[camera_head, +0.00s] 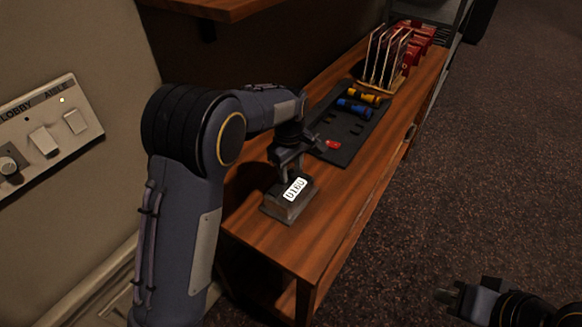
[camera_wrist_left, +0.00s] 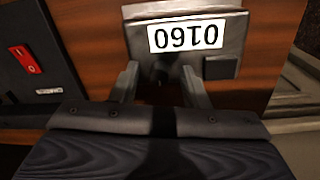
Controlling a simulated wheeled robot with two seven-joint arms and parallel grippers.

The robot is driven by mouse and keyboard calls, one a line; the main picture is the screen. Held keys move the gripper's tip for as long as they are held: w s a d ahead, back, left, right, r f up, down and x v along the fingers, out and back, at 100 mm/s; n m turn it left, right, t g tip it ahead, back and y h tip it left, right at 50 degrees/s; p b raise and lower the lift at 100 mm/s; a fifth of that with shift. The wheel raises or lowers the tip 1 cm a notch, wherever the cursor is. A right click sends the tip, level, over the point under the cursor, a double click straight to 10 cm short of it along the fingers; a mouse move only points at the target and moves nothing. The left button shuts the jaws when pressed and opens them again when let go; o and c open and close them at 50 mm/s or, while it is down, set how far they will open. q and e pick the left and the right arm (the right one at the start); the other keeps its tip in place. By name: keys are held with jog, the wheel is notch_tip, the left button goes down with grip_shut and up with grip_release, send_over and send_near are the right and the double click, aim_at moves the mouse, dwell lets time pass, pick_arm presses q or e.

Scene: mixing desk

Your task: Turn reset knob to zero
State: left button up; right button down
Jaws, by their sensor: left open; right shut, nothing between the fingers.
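A grey counter box (camera_head: 281,207) with a white number label stands on the near end of the wooden bench. In the left wrist view the box (camera_wrist_left: 145,32) shows its label upside down, with digits that look like 0160. A dark block (camera_wrist_left: 222,68), possibly the reset knob, sticks out of the box's lower right, near the right finger. My left gripper (camera_head: 287,166) is open at the box; its fingers (camera_wrist_left: 160,82) point at the box, and contact cannot be told. My right gripper (camera_head: 447,296) is shut and empty, low at the right, away from the bench.
A black tray (camera_head: 347,152) on the wooden bench (camera_head: 365,195) holds blue and yellow tools and a red switch (camera_head: 333,145). A wire rack (camera_head: 385,58) with red items stands behind. A wall panel (camera_head: 45,140) with switches is at left. The floor right of the bench is clear.

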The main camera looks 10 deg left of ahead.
pick_arm(q)
grip_shut()
jog(key=shift+m, duration=0.3)
jog(key=m, duration=0.3)
jog(key=shift+a+r+m+p, duration=0.1)
jog(key=shift+m+p, duration=0.2)
jog(key=shift+p, duration=0.05)
jog(key=m, duration=0.5)
jog(key=shift+p, duration=0.3)
jog(key=m, duration=0.6)
jog(key=shift+w+m+g+p, duration=0.1)
jog(key=shift+m+g+p, duration=0.2)
jog(key=shift+m+p, duration=0.1)
jog(key=m, duration=0.6)
jog(key=shift+m+p, duration=0.3)
jog(key=shift+p, duration=0.05)
